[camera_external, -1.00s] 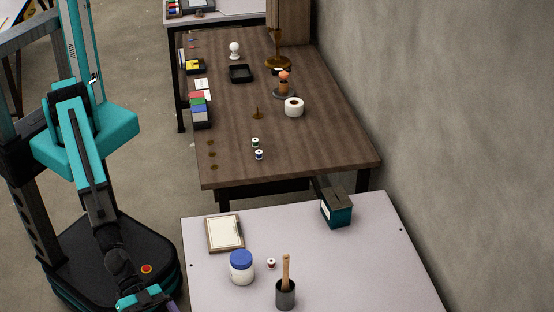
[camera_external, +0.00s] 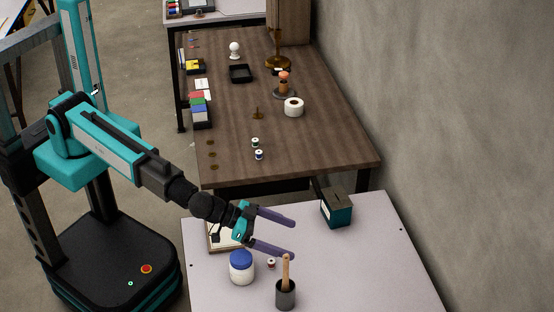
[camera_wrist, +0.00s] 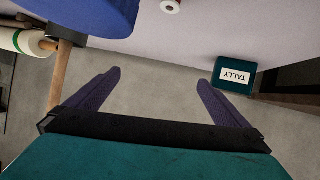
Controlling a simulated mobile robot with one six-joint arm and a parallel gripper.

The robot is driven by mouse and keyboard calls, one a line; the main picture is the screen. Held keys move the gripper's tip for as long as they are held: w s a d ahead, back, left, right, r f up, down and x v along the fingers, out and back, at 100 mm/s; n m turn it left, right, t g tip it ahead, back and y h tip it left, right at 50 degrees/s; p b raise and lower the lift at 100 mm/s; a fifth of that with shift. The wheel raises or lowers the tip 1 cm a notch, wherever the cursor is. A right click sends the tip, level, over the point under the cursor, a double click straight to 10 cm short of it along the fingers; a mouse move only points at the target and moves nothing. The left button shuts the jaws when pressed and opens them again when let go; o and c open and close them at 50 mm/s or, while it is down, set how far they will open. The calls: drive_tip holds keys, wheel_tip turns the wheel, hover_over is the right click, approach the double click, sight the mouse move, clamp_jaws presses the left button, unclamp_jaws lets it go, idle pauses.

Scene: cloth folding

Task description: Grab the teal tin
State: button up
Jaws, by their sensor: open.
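The teal tin (camera_external: 337,212) is a box with a dark slotted top. It stands upright near the far edge of the pale table (camera_external: 345,265), towards the wall. In the wrist view the tin (camera_wrist: 235,88) is at the upper right with a white label reading "TALLY". My gripper (camera_external: 292,240) is open and empty, its two purple fingers spread and pointing towards the right over the pale table. The tin lies beyond the fingertips, up and to the right in the external view, and is not touched. In the wrist view my gripper (camera_wrist: 159,77) has nothing between its fingers.
A white jar with a blue lid (camera_external: 241,268), a small spool (camera_external: 271,262) and a dark cup with a wooden handle (camera_external: 285,292) stand near the gripper. A clipboard (camera_external: 215,238) is partly hidden behind it. The brown table (camera_external: 330,150) adjoins beyond.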

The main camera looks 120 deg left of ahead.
sight(337, 201)
drive_tip(key=s+a+n+g+y+b, duration=0.1)
drive_tip(key=s+a+y, duration=0.1)
drive_tip(key=a, duration=0.6)
drive_tip(key=s+a+n+g+y+b, duration=0.2)
drive_tip(key=s+a, duration=0.1)
drive_tip(key=a, duration=0.4)
drive_tip(key=shift+a+r, duration=0.15)
drive_tip(key=shift+a, duration=0.2)
drive_tip(key=shift+w, duration=0.1)
drive_tip(key=shift+p+x, duration=0.7)
drive_tip(key=shift+x, duration=3.6)
drive_tip(key=shift+a, duration=0.1)
drive_tip(key=shift+p+x, duration=0.9)
drive_tip(key=shift+x, duration=1.65)
drive_tip(key=shift+r, duration=0.1)
drive_tip(key=c, duration=1.3)
drive_tip(key=shift+r, duration=0.1)
drive_tip(key=shift+c, duration=0.2)
